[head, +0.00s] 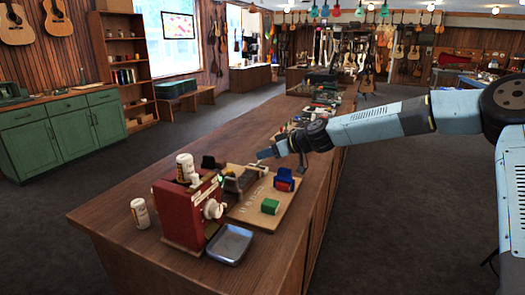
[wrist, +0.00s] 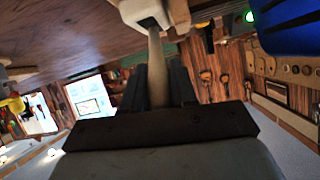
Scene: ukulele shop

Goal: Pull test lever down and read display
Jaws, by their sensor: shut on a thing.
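In the wrist view, my gripper (wrist: 157,98) is shut on a pale lever (wrist: 157,65), a straight rod between the two dark fingers. The rod runs up to a pale block (wrist: 143,12) at the top edge. In the head view, my gripper (head: 265,154) is over the far side of a wooden board (head: 250,213) on the counter. The board carries a dark grey part, a blue-and-red part (head: 284,180) and a green block (head: 270,206). A small green light (wrist: 249,16) shows in the wrist view. I cannot make out a display reading.
Small items line the counter (head: 290,230) behind. The floor at left is clear.

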